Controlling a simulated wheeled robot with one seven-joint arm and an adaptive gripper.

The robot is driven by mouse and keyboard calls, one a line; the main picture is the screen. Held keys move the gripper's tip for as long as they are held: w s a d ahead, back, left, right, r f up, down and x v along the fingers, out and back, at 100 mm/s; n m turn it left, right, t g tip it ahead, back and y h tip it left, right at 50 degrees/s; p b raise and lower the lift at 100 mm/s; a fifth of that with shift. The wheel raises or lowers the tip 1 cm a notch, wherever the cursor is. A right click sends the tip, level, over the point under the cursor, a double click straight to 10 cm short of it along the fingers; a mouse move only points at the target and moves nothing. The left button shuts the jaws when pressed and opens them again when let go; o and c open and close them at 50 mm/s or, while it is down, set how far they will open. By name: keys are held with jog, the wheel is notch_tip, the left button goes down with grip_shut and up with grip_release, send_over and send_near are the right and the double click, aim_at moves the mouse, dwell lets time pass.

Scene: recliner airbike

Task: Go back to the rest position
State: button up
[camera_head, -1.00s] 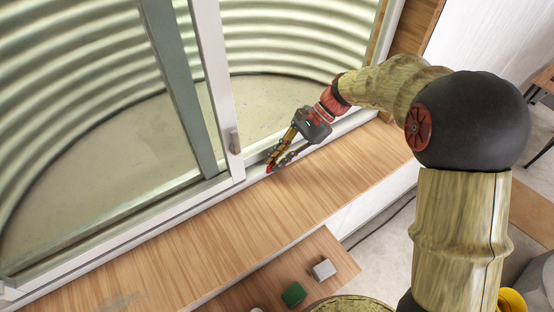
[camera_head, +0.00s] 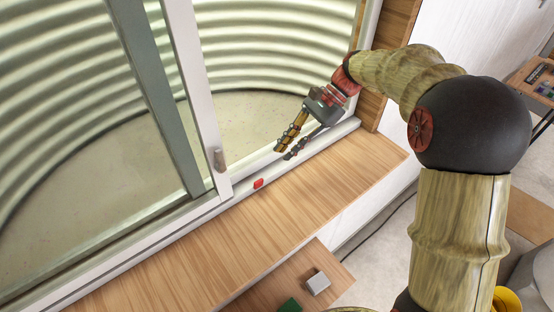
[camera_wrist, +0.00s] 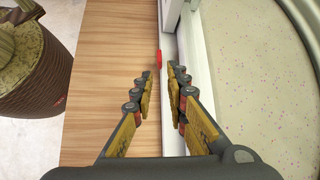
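My gripper (camera_head: 286,151) is above the window's bottom frame and the wooden sill, to the right of a small red block. In the wrist view its two fingers (camera_wrist: 161,78) are apart with nothing between them. The red block (camera_head: 258,183) lies at the window-side edge of the wooden sill, beside the white frame. It also shows in the wrist view (camera_wrist: 159,59), beyond the fingertips.
The sliding window (camera_head: 187,95) with its handle (camera_head: 219,160) borders the wooden sill (camera_head: 215,245). A lower wooden surface holds a grey block (camera_head: 318,283) and a green block (camera_head: 290,306). A table (camera_head: 540,80) stands far right.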

jog(key=shift+w+d+r, duration=0.2)
jog(key=shift+d+r, duration=0.2)
jog(key=s+d+r+n+t+h, duration=0.1)
jog(key=s+d+n+t+h, duration=0.2)
jog(key=s+d, duration=0.35)
jog(key=s+d+r+n+t+h, duration=0.1)
jog(key=s+d+n+t+h, duration=0.2)
jog(key=s, duration=0.6)
jog(key=s+d+r+n+t+h, duration=0.2)
jog(key=s+d+n+t, duration=0.25)
jog(key=s, duration=0.35)
notch_tip(320, 180, down, 35)
jog(key=b, duration=3.5)
jog(key=shift+d+f+m, duration=0.15)
jog(key=shift+d+m, duration=0.2)
jog(key=shift+g, duration=0.25)
